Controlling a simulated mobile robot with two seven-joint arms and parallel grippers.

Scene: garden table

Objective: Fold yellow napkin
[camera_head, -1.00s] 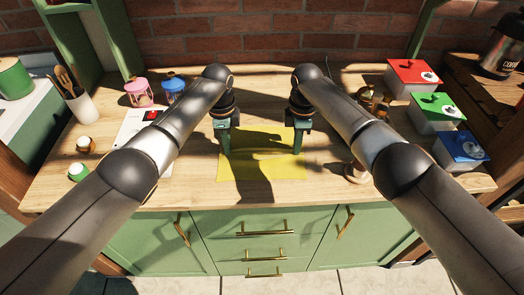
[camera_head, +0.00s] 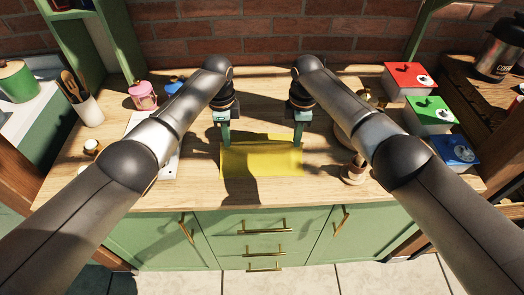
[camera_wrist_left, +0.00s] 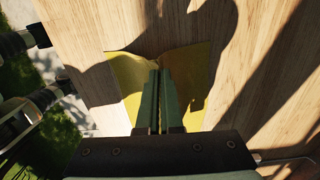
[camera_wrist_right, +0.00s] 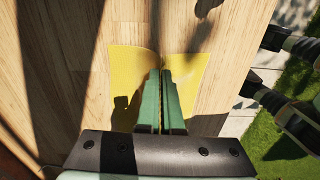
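The yellow napkin (camera_head: 265,162) lies at the middle of the wooden counter, with a crease across it near the back. My left gripper (camera_head: 226,145) is at its left side and my right gripper (camera_head: 298,145) at its right side. In the left wrist view, the fingers (camera_wrist_left: 158,75) are together and the napkin (camera_wrist_left: 195,62) bends in towards their tips. In the right wrist view, the fingers (camera_wrist_right: 160,75) are also together, with the napkin (camera_wrist_right: 130,72) dipping in a notch at the tips. Both seem to pinch the napkin; the fingers hide the exact contact.
Red (camera_head: 410,80), green (camera_head: 429,115) and blue (camera_head: 456,149) boxes stand at the right. A wooden object (camera_head: 354,173) is right of the napkin, near my right arm. A pink jar (camera_head: 143,96) and a utensil holder (camera_head: 88,110) stand at the left. Counter in front is clear.

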